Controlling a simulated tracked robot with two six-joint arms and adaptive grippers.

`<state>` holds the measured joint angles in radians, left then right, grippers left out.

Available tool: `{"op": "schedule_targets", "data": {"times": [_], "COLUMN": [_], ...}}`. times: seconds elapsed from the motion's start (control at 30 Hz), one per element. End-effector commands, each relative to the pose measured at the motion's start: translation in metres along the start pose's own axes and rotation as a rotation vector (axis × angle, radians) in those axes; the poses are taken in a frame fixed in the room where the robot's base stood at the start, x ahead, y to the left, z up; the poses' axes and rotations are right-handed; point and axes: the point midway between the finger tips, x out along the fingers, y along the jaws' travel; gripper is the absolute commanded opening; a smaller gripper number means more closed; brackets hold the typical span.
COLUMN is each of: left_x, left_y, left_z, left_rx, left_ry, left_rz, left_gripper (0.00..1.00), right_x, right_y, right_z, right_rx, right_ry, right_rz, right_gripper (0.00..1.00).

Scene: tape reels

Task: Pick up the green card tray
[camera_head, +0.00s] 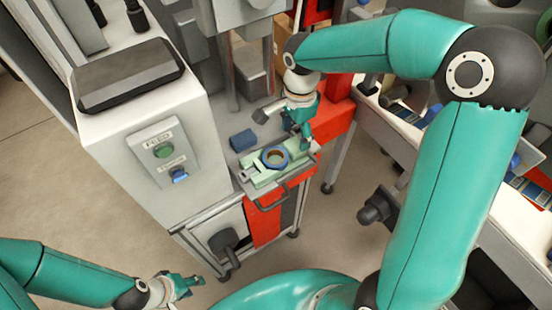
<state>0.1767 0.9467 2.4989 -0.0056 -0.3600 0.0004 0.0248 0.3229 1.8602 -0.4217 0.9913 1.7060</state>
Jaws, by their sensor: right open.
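The pale green card tray (263,180) lies on top of a small grey and red cart. A blue ring-shaped piece with a tan centre (274,158) sits on it. My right gripper (282,131) is open above and just behind the tray, its fingers spread to either side. One finger is close to the tray's right end; I cannot tell whether it touches. My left gripper (192,286) is low at the bottom left, well away from the tray; its finger opening is too small to judge.
A dark blue block (242,140) lies behind the tray's left end. A white machine with a green and a blue button (163,152) stands left of the cart. A handle (271,203) runs along the cart's front. At right, a white bench (401,126) holds several items.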

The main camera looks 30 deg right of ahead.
Motion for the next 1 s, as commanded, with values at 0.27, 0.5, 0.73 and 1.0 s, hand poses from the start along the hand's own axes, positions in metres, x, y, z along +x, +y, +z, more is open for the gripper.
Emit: {"op": "schedule_targets", "data": {"times": [0.27,0.5,0.73,1.0], "left_x": [-0.004,-0.004,-0.004,-0.004], "left_y": [0.002,0.001,0.001,0.001], "left_z": [0.0,0.0,0.0,0.0], "left_rx": [0.0,0.0,0.0,0.0], "left_ry": [0.0,0.0,0.0,0.0], "left_rz": [0.0,0.0,0.0,0.0], "left_gripper": [0.4,0.4,0.4,0.4], "right_x": [0.031,0.052,0.052,0.051], "right_y": [0.002,0.001,0.001,0.001], "right_z": [-0.006,-0.006,-0.006,-0.006], "right_rx": [0.0,-0.001,-0.001,-0.001], "right_ry": [-0.001,0.0,0.0,0.0], "right_rz": [0.006,0.002,0.001,0.001], "right_gripper": [0.67,0.67,0.6,0.15]}}
